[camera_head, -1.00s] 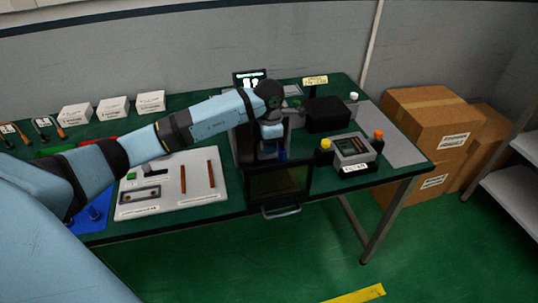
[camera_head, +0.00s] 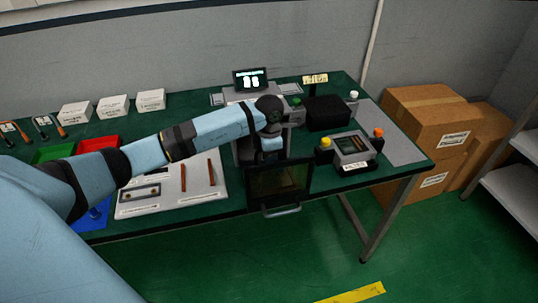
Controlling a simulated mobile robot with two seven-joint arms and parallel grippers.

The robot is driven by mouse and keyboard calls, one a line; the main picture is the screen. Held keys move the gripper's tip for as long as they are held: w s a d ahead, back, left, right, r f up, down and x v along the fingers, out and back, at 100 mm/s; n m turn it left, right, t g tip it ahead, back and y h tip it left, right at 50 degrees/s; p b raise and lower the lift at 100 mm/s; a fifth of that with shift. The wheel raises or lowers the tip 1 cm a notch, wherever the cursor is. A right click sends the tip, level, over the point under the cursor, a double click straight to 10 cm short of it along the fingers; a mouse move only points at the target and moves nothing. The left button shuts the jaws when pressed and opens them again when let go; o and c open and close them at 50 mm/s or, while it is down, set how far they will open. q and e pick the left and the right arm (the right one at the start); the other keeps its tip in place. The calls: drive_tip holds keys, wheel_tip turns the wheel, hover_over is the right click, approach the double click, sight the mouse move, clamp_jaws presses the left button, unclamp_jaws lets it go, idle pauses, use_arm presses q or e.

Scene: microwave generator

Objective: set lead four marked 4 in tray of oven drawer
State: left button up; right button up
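The dark oven (camera_head: 246,150) stands mid-bench, with a dark glassy front panel (camera_head: 280,181) and a metal handle (camera_head: 282,210) at the bench's front edge. I cannot tell how far its drawer or tray is out; the inside is hidden. My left arm reaches across from the left, and its wrist is over the oven. My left gripper (camera_head: 271,157) points down there, its fingers hidden by the wrist and panel. I cannot see whether it holds anything. Two brown rods (camera_head: 183,178) lie on a white board (camera_head: 205,191). No mark 4 is readable. My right gripper is out of view.
A black box (camera_head: 326,112) and a device with yellow and orange knobs (camera_head: 352,150) stand right of the oven. A small screen (camera_head: 251,79) is behind it. Red (camera_head: 97,144) and blue (camera_head: 95,216) trays lie left, partly under my arm. White boxes (camera_head: 113,106) line the back.

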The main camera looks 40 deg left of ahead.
use_arm(q)
drive_tip(key=shift+r, duration=0.45)
wheel_tip(320, 180, up, 12)
drive_tip(key=shift+f+b, duration=0.25)
drive_tip(key=shift+b, duration=0.35)
